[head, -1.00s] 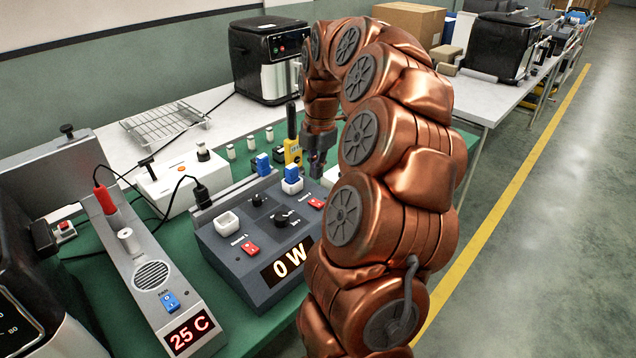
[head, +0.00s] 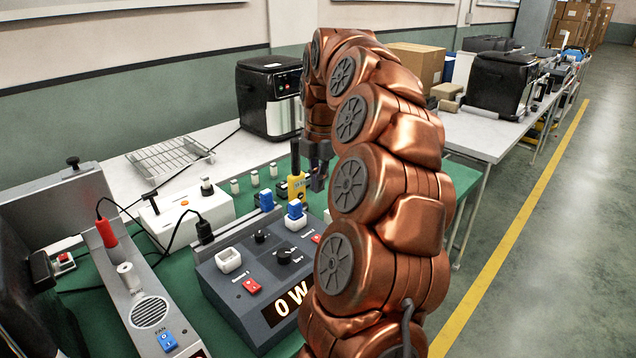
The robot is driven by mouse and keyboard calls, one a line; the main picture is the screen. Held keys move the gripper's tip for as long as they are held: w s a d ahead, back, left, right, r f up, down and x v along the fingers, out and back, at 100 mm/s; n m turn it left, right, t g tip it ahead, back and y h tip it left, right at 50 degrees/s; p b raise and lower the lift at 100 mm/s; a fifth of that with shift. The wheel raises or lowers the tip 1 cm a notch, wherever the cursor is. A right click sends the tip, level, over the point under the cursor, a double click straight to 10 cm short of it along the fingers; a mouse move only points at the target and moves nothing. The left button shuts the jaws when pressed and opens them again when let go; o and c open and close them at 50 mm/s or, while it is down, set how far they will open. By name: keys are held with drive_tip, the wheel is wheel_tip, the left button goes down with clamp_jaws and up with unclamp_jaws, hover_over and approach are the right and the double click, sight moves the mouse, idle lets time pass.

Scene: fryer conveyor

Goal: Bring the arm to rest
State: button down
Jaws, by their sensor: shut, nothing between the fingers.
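My gripper (head: 318,180) hangs pointing down at the end of my copper-coloured arm, near the back right of the grey power box (head: 225,288). Its dark fingers look shut and hold nothing. It is above the green mat, just right of a yellow device (head: 297,188) with a black antenna; I cannot tell whether they touch. My arm arches over the right part of the bench and hides part of the box's right side.
A grey fan unit (head: 150,312) and a white box (head: 185,215) with cables stand at left. A wire rack (head: 168,157) and a black air fryer (head: 268,97) stand behind. Another table with a fryer (head: 500,85) is at right. The floor beyond the yellow line is clear.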

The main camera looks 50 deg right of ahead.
idle(0.3)
drive_tip(key=s+a+m+p, duration=0.1)
drive_tip(key=s+a+m, duration=0.2)
drive_tip(key=a, duration=0.8)
drive_tip(key=s+a+m+p, duration=0.1)
drive_tip(key=s+a+m, duration=0.25)
drive_tip(key=a, duration=0.85)
drive_tip(key=s+a+f+m+g, duration=0.1)
drive_tip(key=s+a+f+m, duration=0.1)
drive_tip(key=s, duration=0.4)
drive_tip(key=s+a+f+m+p, duration=0.1)
drive_tip(key=s+a+f+m, duration=0.2)
drive_tip(key=s+a+m, duration=0.1)
drive_tip(key=s+a+f+m+g, duration=0.1)
drive_tip(key=s+a+f+m, duration=0.1)
drive_tip(key=s+m, duration=0.3)
drive_tip(key=s+a, duration=0.1)
drive_tip(key=s, duration=0.1)
drive_tip(key=shift+s+a+f+g, duration=0.25)
drive_tip(key=shift+s+f+g, duration=0.05)
drive_tip(key=shift+s, duration=0.05)
